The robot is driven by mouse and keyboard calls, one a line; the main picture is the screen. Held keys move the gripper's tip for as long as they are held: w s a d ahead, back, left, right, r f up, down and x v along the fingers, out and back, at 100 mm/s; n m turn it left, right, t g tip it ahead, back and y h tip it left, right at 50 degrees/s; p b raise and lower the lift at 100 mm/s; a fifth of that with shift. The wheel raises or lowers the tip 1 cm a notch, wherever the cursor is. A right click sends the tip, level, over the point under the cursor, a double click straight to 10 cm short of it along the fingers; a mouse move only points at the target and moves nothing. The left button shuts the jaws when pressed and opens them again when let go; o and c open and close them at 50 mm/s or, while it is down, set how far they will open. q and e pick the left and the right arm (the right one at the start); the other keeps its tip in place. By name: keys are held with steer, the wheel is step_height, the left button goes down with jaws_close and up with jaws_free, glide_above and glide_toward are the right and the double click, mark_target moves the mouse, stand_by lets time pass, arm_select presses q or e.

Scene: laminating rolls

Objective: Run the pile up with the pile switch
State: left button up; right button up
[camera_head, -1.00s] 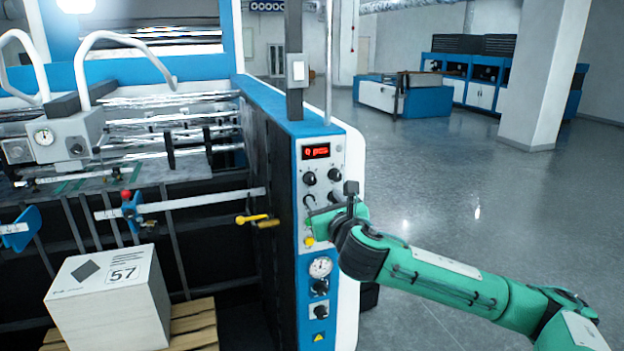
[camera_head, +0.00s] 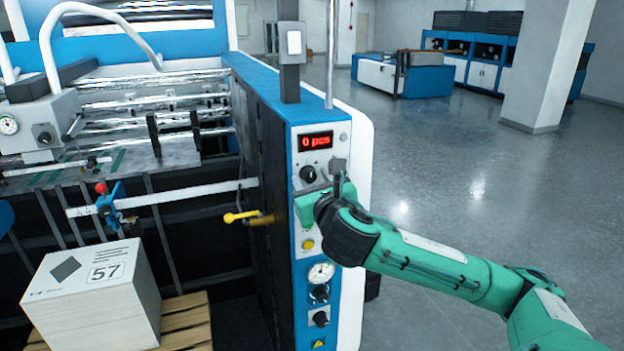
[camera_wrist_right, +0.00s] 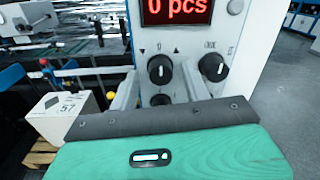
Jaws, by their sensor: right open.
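The pile (camera_head: 90,310) is a white block marked 57 on a wooden pallet, at the lower left of the head view. It also shows at the left of the right wrist view (camera_wrist_right: 60,122). A black knob with down and up triangles (camera_wrist_right: 160,68), apparently the pile switch, sits below the red display on the machine's panel. In the head view a knob shows just above my right gripper (camera_head: 318,201). In the right wrist view the open fingers (camera_wrist_right: 160,84) stand either side of the knob column; contact cannot be told. My left gripper is out of view.
The display (camera_head: 315,141) reads 0 pcs. A second knob (camera_wrist_right: 212,67) is close to the right finger. A yellow button (camera_head: 308,244) and a gauge (camera_head: 321,272) lie below. A yellow handle (camera_head: 241,217) sticks out left. The floor at right is clear.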

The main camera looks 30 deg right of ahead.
steer(key=shift+c, duration=1.3)
steer(key=c, duration=0.7)
steer(key=shift+c, duration=0.2)
